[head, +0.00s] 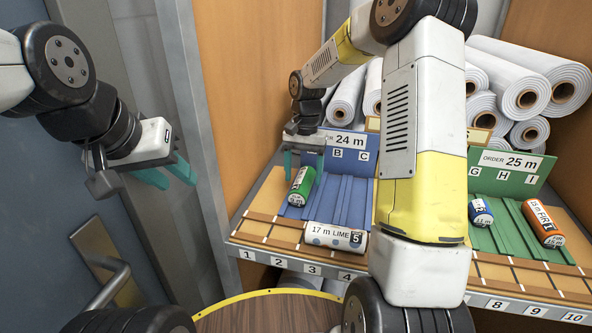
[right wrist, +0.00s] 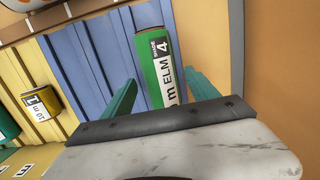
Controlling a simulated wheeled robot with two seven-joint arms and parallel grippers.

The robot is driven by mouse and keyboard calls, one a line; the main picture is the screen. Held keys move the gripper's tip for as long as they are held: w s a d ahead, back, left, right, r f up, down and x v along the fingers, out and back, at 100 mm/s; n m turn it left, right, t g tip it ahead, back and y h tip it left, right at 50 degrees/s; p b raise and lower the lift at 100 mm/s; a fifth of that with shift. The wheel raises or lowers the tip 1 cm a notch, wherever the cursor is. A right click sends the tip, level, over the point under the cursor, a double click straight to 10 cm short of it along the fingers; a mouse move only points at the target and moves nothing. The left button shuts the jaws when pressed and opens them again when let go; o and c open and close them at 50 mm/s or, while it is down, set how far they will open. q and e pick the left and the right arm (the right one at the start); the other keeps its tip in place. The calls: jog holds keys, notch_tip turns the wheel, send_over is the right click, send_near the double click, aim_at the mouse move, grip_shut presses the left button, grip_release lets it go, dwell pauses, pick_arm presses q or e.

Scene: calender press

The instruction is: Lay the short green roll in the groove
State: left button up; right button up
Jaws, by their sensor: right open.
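A green roll (head: 302,186) lies lengthwise at the left edge of the blue grooved board (head: 346,200). In the right wrist view the same green roll (right wrist: 155,65) shows a white label with ELM and 4. My right gripper (head: 304,160) is open over the roll's far end. In the right wrist view its teal fingers stand apart on either side of the roll, and the palm hides the roll's near end. My left gripper (head: 168,174) is open and empty in the air at the left, away from the boards.
A white dotted roll (head: 337,237) labelled 17 m LIME lies across the front of the blue board. A green grooved board (head: 510,228) at the right holds a blue roll (head: 480,212) and an orange roll (head: 544,223). A yellow roll (right wrist: 42,103) shows in the right wrist view. Large white rolls (head: 520,90) are stacked behind.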

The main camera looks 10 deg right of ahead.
aim_at(304, 175)
notch_tip(304, 175, up, 10)
jog(key=w, duration=0.1)
jog(key=s+d+r+n+t, duration=0.2)
jog(key=s+r+n+t, duration=0.15)
jog(key=s+r, duration=0.75)
jog(key=s+f+n+t+y, duration=0.1)
jog(key=s+f+t, duration=0.2)
jog(key=s, duration=1.1)
jog(key=shift+s+d+n+t+y, duration=0.15)
jog(key=shift+d+n+t+y, duration=0.2)
jog(key=shift+t, duration=0.1)
